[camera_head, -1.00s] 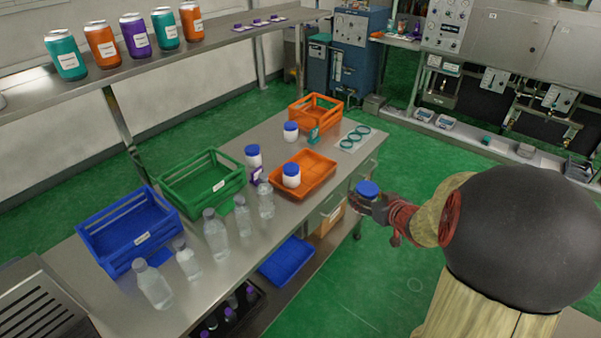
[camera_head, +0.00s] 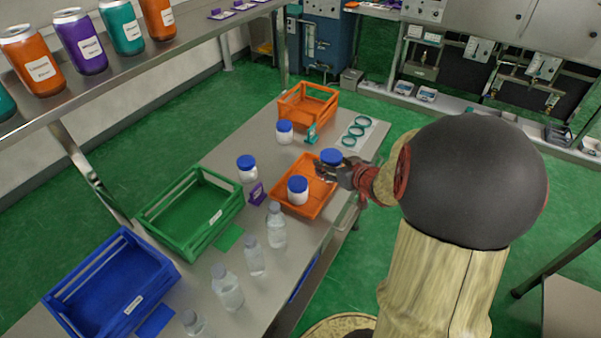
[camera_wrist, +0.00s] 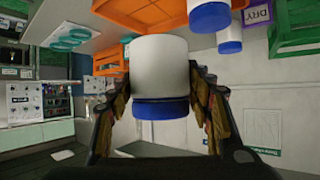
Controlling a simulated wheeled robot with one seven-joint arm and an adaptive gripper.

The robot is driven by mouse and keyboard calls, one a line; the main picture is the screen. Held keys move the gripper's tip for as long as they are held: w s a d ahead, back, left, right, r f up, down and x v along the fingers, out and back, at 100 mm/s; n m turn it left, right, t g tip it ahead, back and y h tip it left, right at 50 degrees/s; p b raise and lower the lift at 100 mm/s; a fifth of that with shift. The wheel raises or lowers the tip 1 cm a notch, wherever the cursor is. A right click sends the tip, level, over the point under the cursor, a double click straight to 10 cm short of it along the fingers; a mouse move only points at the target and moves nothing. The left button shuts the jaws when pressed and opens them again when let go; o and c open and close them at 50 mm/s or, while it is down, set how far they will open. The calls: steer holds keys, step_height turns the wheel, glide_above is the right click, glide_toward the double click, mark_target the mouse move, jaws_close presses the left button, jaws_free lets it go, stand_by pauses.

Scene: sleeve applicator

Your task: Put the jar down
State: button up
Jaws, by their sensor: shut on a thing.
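My gripper (camera_head: 328,171) is shut around a white jar with a blue lid (camera_head: 331,156). In the wrist view the held jar (camera_wrist: 160,65) sits between both fingers (camera_wrist: 162,95), and that picture is upside down. In the head view the jar is at the far right corner of the shallow orange tray (camera_head: 306,168). My fingers hide most of its white body. I cannot tell whether its base touches the tray. A second white jar with a blue lid (camera_head: 298,189) stands in the tray, nearer the front.
Two more blue-lidded jars (camera_head: 247,168) (camera_head: 285,132) stand left of and behind the tray. An orange crate (camera_head: 308,120), green crate (camera_head: 190,235), blue crate (camera_head: 112,300) and several clear bottles (camera_head: 276,226) share the bench. A panel with teal rings (camera_head: 367,124) lies behind the tray.

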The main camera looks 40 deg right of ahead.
steer(key=d+b+x, duration=0.1)
steer(key=b+x, duration=0.1)
steer(key=x, duration=0.3)
steer(key=s+d+f+b+x, duration=0.1)
steer(key=b+x, duration=0.1)
steer(key=x, duration=0.3)
steer(key=d+b+x, duration=0.1)
steer(key=b+x, duration=0.1)
steer(key=x, duration=0.3)
steer(key=shift+d+f, duration=0.1)
steer(key=shift+f, duration=0.35)
steer(key=f, duration=0.1)
steer(key=f+b, duration=0.2)
steer(key=shift+w+d, duration=0.2)
steer(key=shift+w, duration=0.1)
steer(key=shift+f+b, duration=0.35)
steer(key=shift+b, duration=0.05)
steer(key=shift+f, duration=0.2)
steer(key=o, duration=1.3)
steer(key=shift+o, duration=0.2)
steer(key=shift+r, duration=0.1)
